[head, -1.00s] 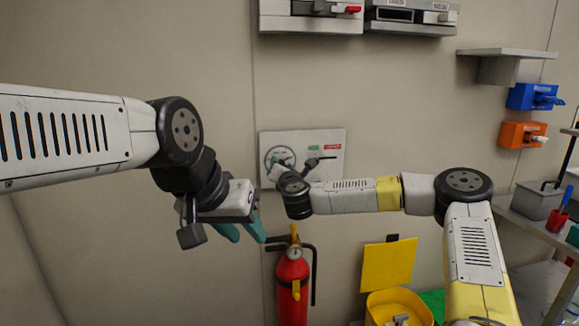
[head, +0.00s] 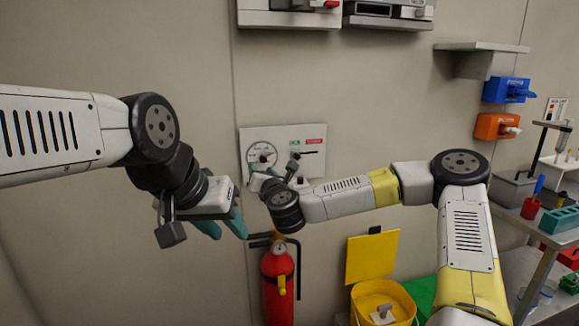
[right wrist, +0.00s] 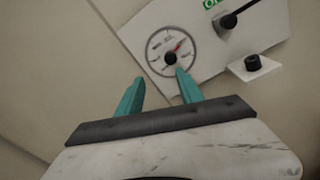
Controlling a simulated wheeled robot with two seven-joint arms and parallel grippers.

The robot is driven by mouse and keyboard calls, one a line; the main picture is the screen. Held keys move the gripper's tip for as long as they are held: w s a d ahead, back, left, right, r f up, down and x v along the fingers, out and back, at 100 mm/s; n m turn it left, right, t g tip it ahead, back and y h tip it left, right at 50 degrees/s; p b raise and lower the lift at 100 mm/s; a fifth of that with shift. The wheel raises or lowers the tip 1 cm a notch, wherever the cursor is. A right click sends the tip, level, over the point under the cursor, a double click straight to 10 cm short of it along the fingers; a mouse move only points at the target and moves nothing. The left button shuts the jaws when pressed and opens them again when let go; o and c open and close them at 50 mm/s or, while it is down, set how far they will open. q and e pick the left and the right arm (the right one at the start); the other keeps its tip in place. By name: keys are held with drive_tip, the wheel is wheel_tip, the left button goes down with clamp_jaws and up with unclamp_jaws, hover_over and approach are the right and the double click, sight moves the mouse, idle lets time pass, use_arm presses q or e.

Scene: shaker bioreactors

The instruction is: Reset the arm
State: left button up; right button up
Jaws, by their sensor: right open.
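A pale panel (head: 283,137) with a round dial (head: 261,154), green and red labels and a dark lever (head: 309,153) is on the wall. My right gripper (head: 261,180) is in front of the panel's lower left, just below the dial. In the right wrist view its teal fingers (right wrist: 160,77) are apart and empty. The dial (right wrist: 168,48) lies beyond the fingertips there; I cannot tell the gap. My left gripper (head: 223,228) hangs lower left of the panel, its two teal fingers apart with nothing seen between them.
A red fire extinguisher (head: 278,285) stands below the panel. A yellow bucket (head: 367,297) and yellow board (head: 371,257) are right of it. A grey bench (head: 525,228) with a rack and containers is at the right. Blue (head: 506,91) and orange (head: 494,127) holders hang above.

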drive_tip(key=s+a+f+n+g+y, duration=0.2)
drive_tip(key=s+a+n+g+y, duration=0.25)
drive_tip(key=n, duration=0.75)
drive_tip(key=s+d+f+n+g+h, duration=0.25)
drive_tip(key=s+n, duration=0.25)
drive_tip(key=n, duration=0.5)
drive_tip(key=s+d+r+n+g+h, duration=0.1)
drive_tip(key=s+d+n, duration=0.3)
drive_tip(key=s+d, duration=0.4)
drive_tip(key=s+d+r+n+g+h, duration=0.1)
drive_tip(key=s+d+r+n+h, duration=0.2)
drive_tip(key=s+d, duration=0.5)
drive_tip(key=s+d+r+n+g+h, duration=0.1)
drive_tip(key=s+d+r+n, duration=0.3)
drive_tip(key=d, duration=0.9)
drive_tip(key=s+n+h, duration=0.1)
drive_tip(key=s+n, duration=0.2)
drive_tip(key=s, duration=0.2)
drive_tip(key=shift+d+h, duration=0.3)
drive_tip(key=shift+d, duration=0.1)
